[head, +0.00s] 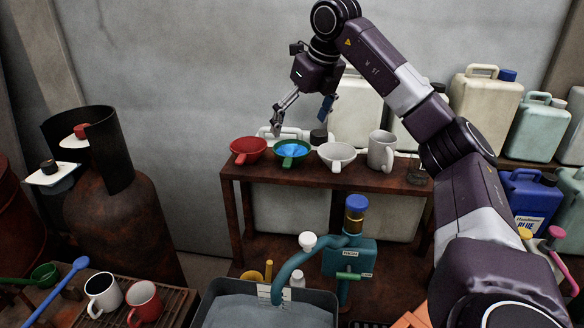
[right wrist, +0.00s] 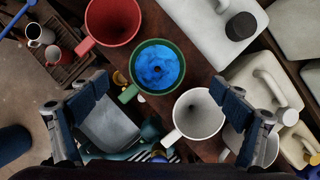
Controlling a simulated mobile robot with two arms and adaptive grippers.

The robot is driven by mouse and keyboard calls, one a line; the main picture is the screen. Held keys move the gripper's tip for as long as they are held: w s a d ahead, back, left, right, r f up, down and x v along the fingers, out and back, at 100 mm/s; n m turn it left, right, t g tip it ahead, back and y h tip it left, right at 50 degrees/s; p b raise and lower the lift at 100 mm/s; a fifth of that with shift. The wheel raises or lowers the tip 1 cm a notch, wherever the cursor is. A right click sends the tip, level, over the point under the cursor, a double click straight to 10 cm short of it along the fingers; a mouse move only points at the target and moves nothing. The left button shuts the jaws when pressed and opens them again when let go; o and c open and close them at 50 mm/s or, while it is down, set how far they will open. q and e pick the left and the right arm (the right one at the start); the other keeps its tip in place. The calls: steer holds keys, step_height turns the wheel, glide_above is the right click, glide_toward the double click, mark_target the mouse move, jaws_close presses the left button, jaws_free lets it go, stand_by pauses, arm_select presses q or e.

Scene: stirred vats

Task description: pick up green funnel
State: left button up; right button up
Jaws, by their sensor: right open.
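The green funnel (head: 290,159), with a handle and a bright blue inside, sits on the rusty brown shelf (head: 348,178) between a red funnel (head: 247,148) and a white funnel (head: 337,154). It also shows in the right wrist view (right wrist: 138,86), upper middle, with its mouth facing the camera. My right gripper (head: 301,118) is open and empty above and just behind the green funnel, its fingers spread wide. In the right wrist view the fingers (right wrist: 160,103) frame the area with the green and white funnels. I see no contact with the funnel. My left gripper is not in view.
A grey mug (head: 382,151) stands right of the white funnel. Below are a teal pump (head: 348,258) and a grey vat (head: 265,310). A rusty gas cylinder (head: 120,215) stands at left.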

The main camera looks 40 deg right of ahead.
mark_target(292, 148)
steer(key=shift+w+f, duration=0.1)
steer(key=shift+f, duration=0.65)
steer(key=shift+x, duration=0.8)
steer(key=p+x, duration=0.1)
steer(key=x, duration=0.3)
steer(key=shift+w+a+f+p, duration=0.1)
steer(key=shift+a+f+p, duration=0.05)
steer(key=shift+f+p, duration=0.15)
steer(key=shift+w+f, duration=0.2)
steer(key=shift+f, duration=0.2)
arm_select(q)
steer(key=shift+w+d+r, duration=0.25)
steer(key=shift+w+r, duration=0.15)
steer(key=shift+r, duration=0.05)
arm_select(e)
steer(key=c, duration=1.2)
steer(key=shift+o, duration=0.2)
steer(key=shift+r, duration=0.1)
